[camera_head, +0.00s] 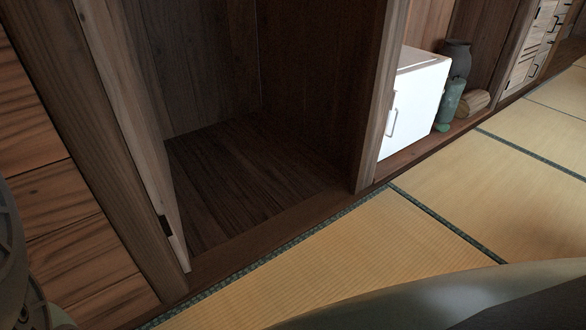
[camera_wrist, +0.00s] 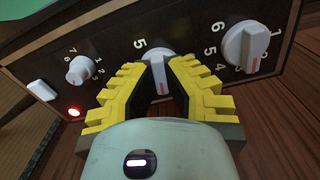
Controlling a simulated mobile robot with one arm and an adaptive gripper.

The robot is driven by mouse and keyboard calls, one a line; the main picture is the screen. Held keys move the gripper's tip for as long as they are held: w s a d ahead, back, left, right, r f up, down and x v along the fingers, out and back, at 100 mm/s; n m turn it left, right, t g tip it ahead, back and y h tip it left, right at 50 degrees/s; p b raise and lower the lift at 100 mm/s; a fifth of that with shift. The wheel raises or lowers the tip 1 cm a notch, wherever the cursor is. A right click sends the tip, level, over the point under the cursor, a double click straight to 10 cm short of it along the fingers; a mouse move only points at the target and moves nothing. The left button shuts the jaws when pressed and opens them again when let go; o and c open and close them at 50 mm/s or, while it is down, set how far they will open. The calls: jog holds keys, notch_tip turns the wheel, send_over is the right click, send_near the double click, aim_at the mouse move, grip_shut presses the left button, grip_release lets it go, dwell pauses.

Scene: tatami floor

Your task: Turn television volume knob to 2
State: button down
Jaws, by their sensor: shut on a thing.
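The television's dark control panel (camera_wrist: 112,57) fills the upper part of the wrist view, tilted in the picture. It carries a small white knob (camera_wrist: 79,70) at left, a white middle knob (camera_wrist: 155,58) and a large white knob (camera_wrist: 240,50) at right, with printed numbers around them. My gripper (camera_wrist: 158,72), with yellow stepped fingers, is shut on the middle knob. A red mark shows low on this knob, between the fingers. A 5 is visible at its upper left; its other numbers are hidden by the fingers. I cannot read which knob is volume. The head view shows neither television nor gripper.
A white button (camera_wrist: 41,90) and a lit red lamp (camera_wrist: 73,112) sit at the panel's left. In the head view, an empty wooden alcove (camera_head: 225,175), a white cabinet (camera_head: 415,105) and dark vases (camera_head: 457,60) line the wall. The tatami floor (camera_head: 400,240) is clear.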

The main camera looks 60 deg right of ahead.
jog(key=shift+f, duration=0.1)
jog(key=c, duration=1)
grip_release()
jog(key=shift+a, duration=0.1)
jog(key=shift+v, duration=6.1)
jog(key=shift+w, duration=0.1)
